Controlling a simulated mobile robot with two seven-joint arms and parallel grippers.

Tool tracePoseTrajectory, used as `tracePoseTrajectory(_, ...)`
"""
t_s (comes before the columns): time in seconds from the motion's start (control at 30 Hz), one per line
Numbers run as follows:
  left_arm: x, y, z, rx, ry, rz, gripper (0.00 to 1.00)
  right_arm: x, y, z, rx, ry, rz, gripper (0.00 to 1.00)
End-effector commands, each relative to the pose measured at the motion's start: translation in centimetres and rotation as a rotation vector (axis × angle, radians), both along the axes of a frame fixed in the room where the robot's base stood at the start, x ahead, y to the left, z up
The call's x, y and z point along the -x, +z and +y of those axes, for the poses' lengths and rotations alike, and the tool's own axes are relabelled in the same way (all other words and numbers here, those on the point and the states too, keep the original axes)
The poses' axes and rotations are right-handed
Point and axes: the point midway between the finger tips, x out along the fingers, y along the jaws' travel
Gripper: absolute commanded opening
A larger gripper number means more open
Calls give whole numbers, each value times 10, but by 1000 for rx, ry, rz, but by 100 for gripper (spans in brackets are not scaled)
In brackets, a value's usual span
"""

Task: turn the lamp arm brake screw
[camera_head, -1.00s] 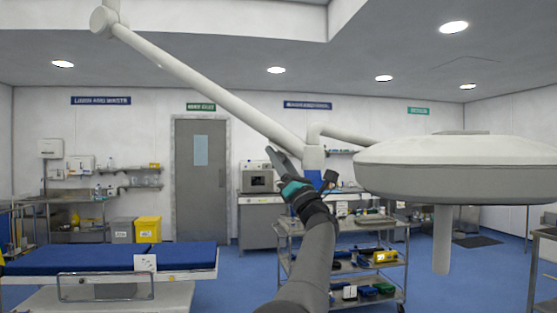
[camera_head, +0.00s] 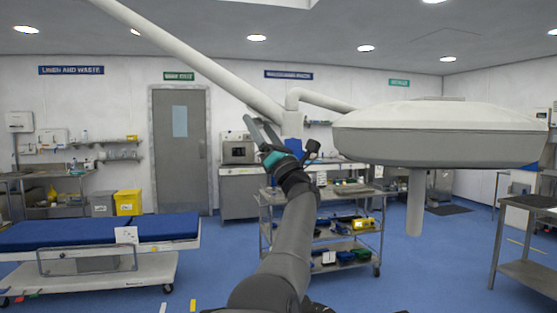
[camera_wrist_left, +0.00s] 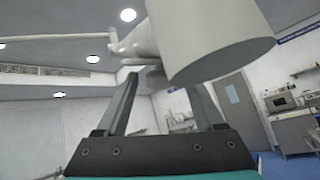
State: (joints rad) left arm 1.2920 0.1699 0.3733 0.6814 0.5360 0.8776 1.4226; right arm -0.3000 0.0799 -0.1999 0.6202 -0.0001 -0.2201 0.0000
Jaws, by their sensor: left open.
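The white lamp arm (camera_head: 190,60) slopes down from the upper left to an upright joint (camera_head: 292,124). A curved tube runs from there to the lamp head (camera_head: 440,135) at the right. A blue part (camera_head: 295,146) shows just below the joint; I cannot tell whether it is the brake screw. My left gripper (camera_head: 257,121) is open and empty, its fingers pointing up, left of the joint in the picture. In the left wrist view, a wide white cylinder (camera_wrist_left: 215,45) and a smaller pale fitting (camera_wrist_left: 135,45) lie beyond the open fingers (camera_wrist_left: 163,82). My right gripper is out of view.
A trolley (camera_head: 268,200) with tools stands behind my left arm. The operating table (camera_head: 70,232) is at the left, and a metal table (camera_head: 530,270) is at the right. A handle (camera_head: 415,205) hangs under the lamp head.

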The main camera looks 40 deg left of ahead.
Motion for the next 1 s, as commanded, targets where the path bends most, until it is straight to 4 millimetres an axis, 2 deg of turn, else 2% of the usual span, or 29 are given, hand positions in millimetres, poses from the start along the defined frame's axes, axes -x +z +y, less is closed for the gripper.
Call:
tracePoseTrajectory(0.27,7,-32,-30,2,-2,1,70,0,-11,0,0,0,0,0)
tracePoseTrajectory(0.6,18,-81,-80,1,-1,1,70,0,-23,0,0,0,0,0)
tracePoseTrajectory(0.8,22,-94,-95,1,2,0,70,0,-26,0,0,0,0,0)
tracePoseTrajectory(1.0,23,-96,-98,1,2,-1,70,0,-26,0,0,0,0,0)
